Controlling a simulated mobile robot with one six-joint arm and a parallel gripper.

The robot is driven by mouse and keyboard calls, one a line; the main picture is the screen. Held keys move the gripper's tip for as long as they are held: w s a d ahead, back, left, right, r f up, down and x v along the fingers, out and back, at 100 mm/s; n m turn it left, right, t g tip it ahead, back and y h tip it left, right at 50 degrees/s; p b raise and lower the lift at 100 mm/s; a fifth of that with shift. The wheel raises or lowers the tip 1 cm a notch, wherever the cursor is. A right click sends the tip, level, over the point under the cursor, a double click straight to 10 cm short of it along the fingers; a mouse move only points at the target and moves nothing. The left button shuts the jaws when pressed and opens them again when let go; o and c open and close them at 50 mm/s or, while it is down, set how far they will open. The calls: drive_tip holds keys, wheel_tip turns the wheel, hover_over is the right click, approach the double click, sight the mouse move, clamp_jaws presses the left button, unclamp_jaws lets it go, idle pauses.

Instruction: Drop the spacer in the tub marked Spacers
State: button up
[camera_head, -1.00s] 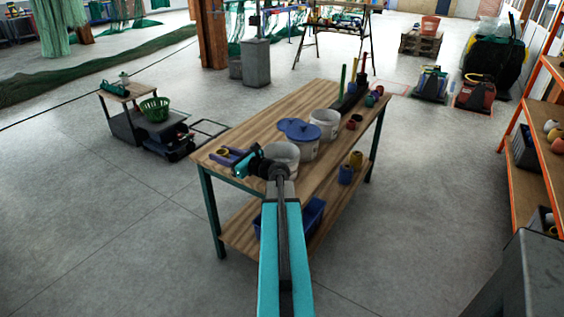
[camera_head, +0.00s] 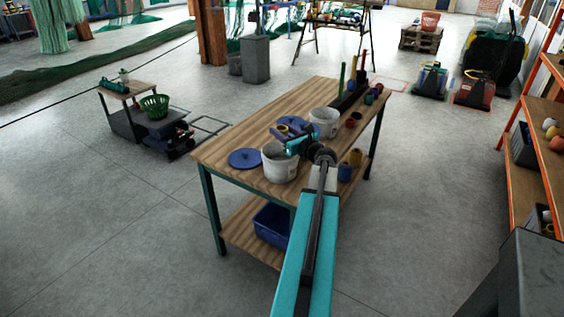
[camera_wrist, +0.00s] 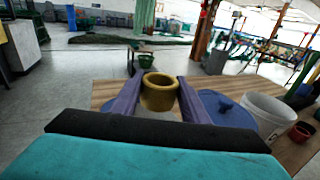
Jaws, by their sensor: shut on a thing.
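My gripper (camera_head: 284,131) is shut on the spacer, a short olive-yellow ring (camera_wrist: 159,92) held between the purple fingers in the wrist view. It is above the worktable (camera_head: 225,146), over the row of white tubs. The near tub (camera_head: 281,170) is open. A middle tub with a blue lid (camera_wrist: 240,118) is partly hidden by my gripper in the head view. The far tub (camera_head: 325,125) is open and also shows in the wrist view (camera_wrist: 266,114). No tub marking is readable, so I cannot tell which is Spacers.
A loose blue lid (camera_head: 244,158) lies on the table left of the near tub. Small coloured cups and a dark rack with upright rods (camera_head: 350,92) stand toward the far end. A blue bin (camera_head: 272,222) sits on the lower shelf.

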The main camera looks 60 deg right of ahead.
drive_tip(key=shift+f, duration=0.1)
drive_tip(key=shift+f+b, duration=1.2)
drive_tip(key=shift+f, duration=1.7)
drive_tip(key=o, duration=1.1)
drive_tip(key=shift+o, duration=0.2)
drive_tip(key=b+v, duration=0.2)
drive_tip(key=v, duration=1.1)
drive_tip(key=shift+s+a, duration=0.2)
drive_tip(key=shift+s, duration=0.2)
